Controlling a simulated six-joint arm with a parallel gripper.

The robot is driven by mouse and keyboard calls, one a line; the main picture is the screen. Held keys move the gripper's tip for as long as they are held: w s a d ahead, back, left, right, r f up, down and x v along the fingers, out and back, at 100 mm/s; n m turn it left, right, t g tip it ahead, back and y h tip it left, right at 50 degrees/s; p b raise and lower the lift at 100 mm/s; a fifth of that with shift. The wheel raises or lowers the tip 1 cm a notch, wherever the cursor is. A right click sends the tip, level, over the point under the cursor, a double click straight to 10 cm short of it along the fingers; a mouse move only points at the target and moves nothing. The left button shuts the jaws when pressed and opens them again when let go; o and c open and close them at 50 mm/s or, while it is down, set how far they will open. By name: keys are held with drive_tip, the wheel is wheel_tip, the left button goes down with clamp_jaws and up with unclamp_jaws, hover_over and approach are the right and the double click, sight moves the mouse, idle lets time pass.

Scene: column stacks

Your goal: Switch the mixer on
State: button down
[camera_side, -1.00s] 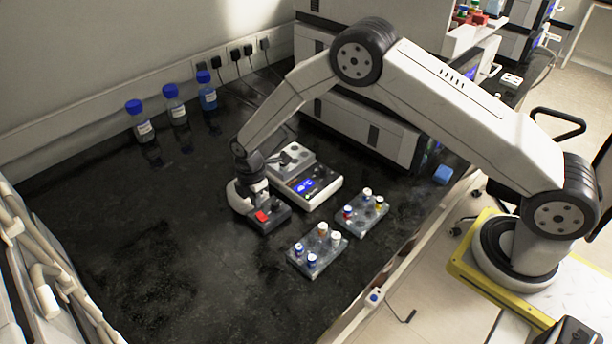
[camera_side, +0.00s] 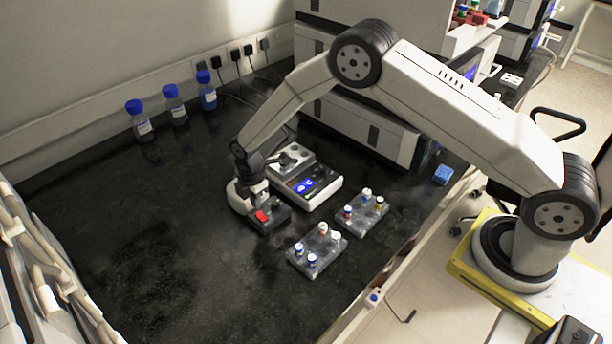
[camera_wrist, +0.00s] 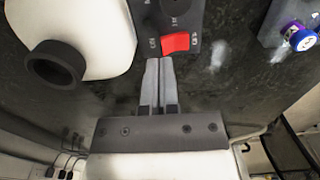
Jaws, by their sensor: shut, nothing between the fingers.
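The mixer has a rounded white body (camera_wrist: 85,25) with a black rubber cup (camera_wrist: 57,65) in the wrist view. Its dark panel carries a red rocker switch (camera_wrist: 176,42), which also shows in the side view (camera_side: 262,216). My gripper (camera_wrist: 160,62) is shut and empty, its fingertips together right at the near edge of the red switch. I cannot tell whether they touch it. In the side view my gripper (camera_side: 254,190) is over the mixer and hides part of its body. The small labels around the switch are not clearly legible.
A white device with a lit blue display (camera_side: 305,187) stands just behind the mixer. Two racks of capped vials, one nearer (camera_side: 318,262) and one farther (camera_side: 376,226), stand to its right. Blue-capped bottles (camera_side: 174,105) line the wall. The bench's left front is clear.

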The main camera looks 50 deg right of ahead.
drive_tip(key=shift+f, duration=1.25)
idle(1.0)
drive_tip(key=shift+r, duration=2.5)
drive_tip(key=shift+r, duration=0.1)
drive_tip(key=shift+s+d+r, duration=0.15)
drive_tip(key=shift+d+r, duration=0.05)
drive_tip(key=shift+r, duration=0.15)
drive_tip(key=s+d+r+m+t, duration=0.1)
drive_tip(key=s+d+r+m, duration=0.6)
drive_tip(key=s+r+m, duration=0.3)
drive_tip(key=s+d+r+m, duration=0.2)
drive_tip(key=s+m, duration=0.2)
drive_tip(key=s, duration=0.2)
drive_tip(key=s+d+r+m+t, duration=0.1)
drive_tip(key=s+d+r+m, duration=0.1)
drive_tip(key=s, duration=0.5)
drive_tip(key=shift+s+d+r+m+t, duration=0.25)
drive_tip(key=shift+r+m, duration=0.25)
drive_tip(key=shift+m, duration=0.5)
